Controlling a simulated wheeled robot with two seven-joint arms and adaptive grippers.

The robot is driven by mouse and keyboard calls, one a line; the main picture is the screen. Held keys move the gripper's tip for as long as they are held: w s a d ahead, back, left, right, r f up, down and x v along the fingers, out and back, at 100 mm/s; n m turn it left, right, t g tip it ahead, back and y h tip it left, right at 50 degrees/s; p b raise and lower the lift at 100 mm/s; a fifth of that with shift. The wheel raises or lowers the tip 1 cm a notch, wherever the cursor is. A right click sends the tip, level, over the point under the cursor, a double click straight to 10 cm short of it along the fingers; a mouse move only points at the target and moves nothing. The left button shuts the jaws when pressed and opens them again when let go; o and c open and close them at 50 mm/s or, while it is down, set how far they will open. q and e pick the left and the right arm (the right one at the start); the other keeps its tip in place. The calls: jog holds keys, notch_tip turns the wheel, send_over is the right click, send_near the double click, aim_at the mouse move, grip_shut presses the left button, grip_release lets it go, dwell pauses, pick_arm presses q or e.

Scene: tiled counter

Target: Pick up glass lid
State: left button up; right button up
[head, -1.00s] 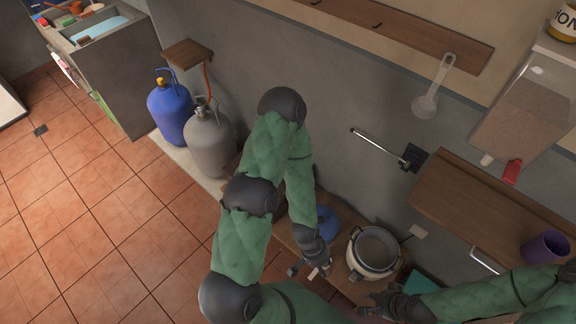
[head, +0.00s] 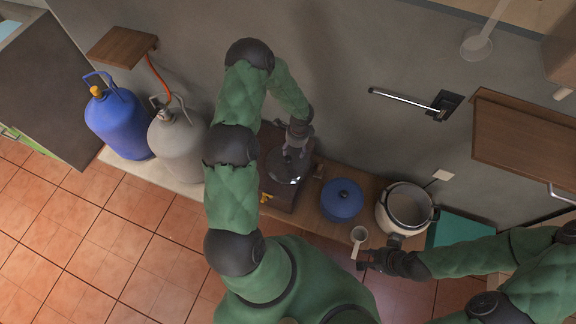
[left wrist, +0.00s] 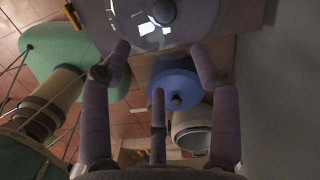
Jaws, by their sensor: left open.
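The glass lid (head: 282,168) is a clear round lid with a dark knob, lying on a dark brown board on the counter. It also shows at the top of the left wrist view (left wrist: 140,32), with its knob (left wrist: 163,12) in sight. My left gripper (head: 293,152) is just above the lid, partly covering it. In the left wrist view its fingers (left wrist: 160,65) are spread and empty, with the lid beyond their tips; I cannot tell whether any touches it. My right gripper (head: 364,260) is beside a small cup with a handle (head: 359,235); its grip is unclear.
A blue lidded pot (head: 342,200) and a white rice cooker (head: 405,207) stand right of the board. Blue (head: 118,125) and grey (head: 178,147) gas cylinders stand to the left. The wall runs close behind, with a metal bar (head: 405,100) sticking out.

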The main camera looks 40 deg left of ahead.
pick_arm(q)
jog(key=a, duration=0.1)
jog(key=b, duration=0.2)
send_over(288, 158)
jog(key=d, duration=0.1)
notch_tip(288, 158, down, 6)
jog(key=shift+w+r, duration=0.1)
jog(key=f+b, duration=0.1)
jog(key=f, duration=0.2)
jog(key=f+b, duration=0.1)
jog(key=f, duration=0.1)
jog(key=shift+a+b, duration=0.3)
jog(key=shift+a, duration=0.1)
jog(key=shift+r, duration=0.1)
grip_shut()
